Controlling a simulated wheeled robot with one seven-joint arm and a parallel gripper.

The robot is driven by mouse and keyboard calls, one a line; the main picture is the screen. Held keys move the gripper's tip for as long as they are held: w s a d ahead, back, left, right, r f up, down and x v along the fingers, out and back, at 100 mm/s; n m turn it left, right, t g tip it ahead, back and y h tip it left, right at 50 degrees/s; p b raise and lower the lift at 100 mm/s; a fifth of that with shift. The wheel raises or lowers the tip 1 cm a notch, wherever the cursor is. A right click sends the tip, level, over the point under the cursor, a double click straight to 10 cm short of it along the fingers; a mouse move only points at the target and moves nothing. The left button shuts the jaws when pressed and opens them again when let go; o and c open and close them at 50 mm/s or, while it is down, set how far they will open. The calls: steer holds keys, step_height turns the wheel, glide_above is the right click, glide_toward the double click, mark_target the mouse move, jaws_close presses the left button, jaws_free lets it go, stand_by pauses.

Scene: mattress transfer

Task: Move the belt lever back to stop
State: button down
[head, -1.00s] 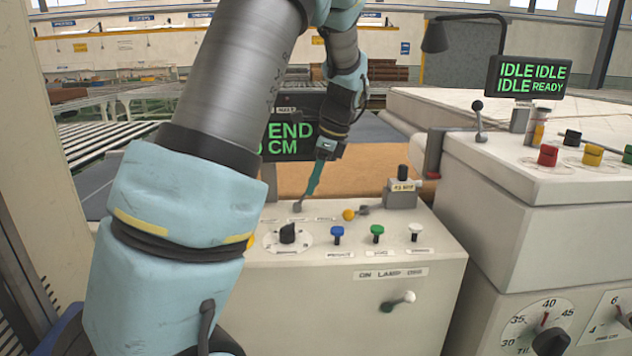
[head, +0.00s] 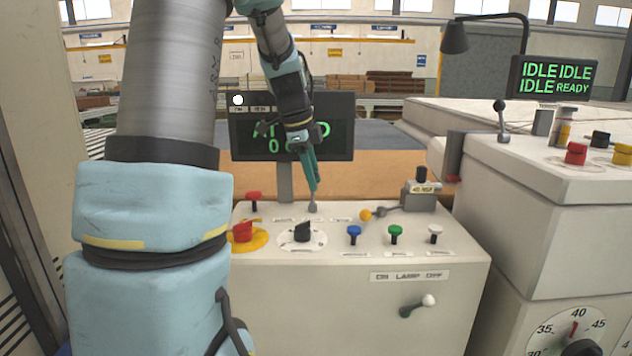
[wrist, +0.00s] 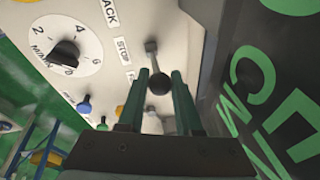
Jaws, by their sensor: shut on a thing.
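The belt lever (head: 312,207) stands on the top of the white control panel (head: 350,295), in front of the display. In the wrist view its dark ball knob (wrist: 158,83) sits between the two green fingers, and its thin grey rod runs up beside the STOP label (wrist: 123,50). My gripper (head: 313,187) comes down from above and is shut on the lever. The fingers hide part of the knob in the head view. BACK and STOP labels lie beside the lever in the wrist view; exactly which one it lines up with is hard to tell.
A black display (head: 340,140) with green text stands behind the lever, partly hidden by my arm. A red mushroom button (head: 242,232), a dial (head: 302,234), blue (head: 354,232) and green (head: 396,231) buttons and a yellow-knobbed lever (head: 366,214) are close by.

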stand_by(0.3)
steer(key=c, duration=0.6)
jaws_free()
steer(key=b+v, duration=0.1)
steer(key=v, duration=0.9)
steer(key=shift+a+r, duration=0.15)
steer(key=shift+r, duration=0.2)
